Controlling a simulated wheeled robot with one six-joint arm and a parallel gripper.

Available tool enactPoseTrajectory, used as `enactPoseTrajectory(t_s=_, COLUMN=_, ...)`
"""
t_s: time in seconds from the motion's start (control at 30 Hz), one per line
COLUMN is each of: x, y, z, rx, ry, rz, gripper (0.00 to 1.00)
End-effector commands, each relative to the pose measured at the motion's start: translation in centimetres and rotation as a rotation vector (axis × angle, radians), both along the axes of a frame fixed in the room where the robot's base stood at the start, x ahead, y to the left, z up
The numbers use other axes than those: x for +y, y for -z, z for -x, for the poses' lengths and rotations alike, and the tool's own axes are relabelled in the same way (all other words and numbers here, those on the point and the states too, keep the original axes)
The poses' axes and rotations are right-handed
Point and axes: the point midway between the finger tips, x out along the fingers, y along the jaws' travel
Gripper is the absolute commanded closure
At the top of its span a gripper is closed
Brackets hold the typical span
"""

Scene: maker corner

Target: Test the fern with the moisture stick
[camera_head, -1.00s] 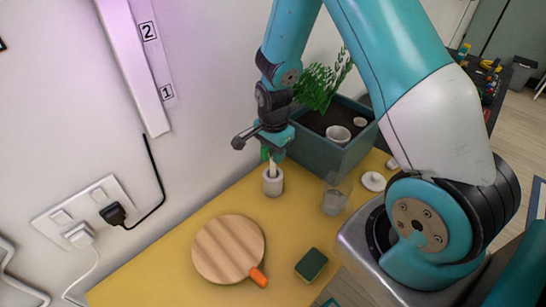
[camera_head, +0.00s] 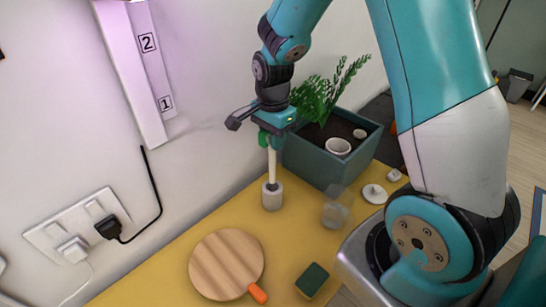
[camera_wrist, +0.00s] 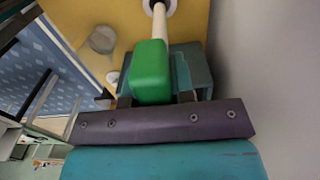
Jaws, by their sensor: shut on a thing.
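My gripper (camera_head: 272,134) is shut on the green handle of the moisture stick (camera_head: 272,165). The stick is upright, with a long white shaft below the handle. Its lower end meets the pale round holder (camera_head: 272,197) on the yellow table; whether the tip is still inside the holder I cannot tell. In the wrist view the green handle (camera_wrist: 151,72) sits between my fingers, and the white shaft runs up toward the holder. The fern (camera_head: 318,97) grows in a dark teal planter box (camera_head: 318,167) just right of my gripper, with dark soil showing.
A round wooden board (camera_head: 226,264) and a green sponge (camera_head: 312,280) lie nearer. The wall is close on the left.

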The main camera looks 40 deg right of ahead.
Motion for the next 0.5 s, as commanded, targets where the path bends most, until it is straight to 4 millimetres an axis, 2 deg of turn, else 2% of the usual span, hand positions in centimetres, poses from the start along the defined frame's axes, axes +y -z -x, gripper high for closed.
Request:
enactPoseTrajectory(t_s=0.1, x=0.0, y=-3.4, z=-0.1, rx=-0.01, ry=0.0, rz=0.001, gripper=1.0)
enactPoseTrajectory(t_s=0.2, x=0.0, y=-6.0, z=-0.1, rx=-0.009, ry=0.0, rz=0.0, gripper=1.0)
enactPoseTrajectory(t_s=0.3, x=0.0, y=-8.2, z=-0.1, rx=-0.007, ry=0.0, rz=0.001, gripper=1.0)
enactPoseTrajectory(t_s=0.5, x=0.0, y=-10.8, z=-0.1, rx=-0.003, ry=0.0, rz=0.0, gripper=1.0)
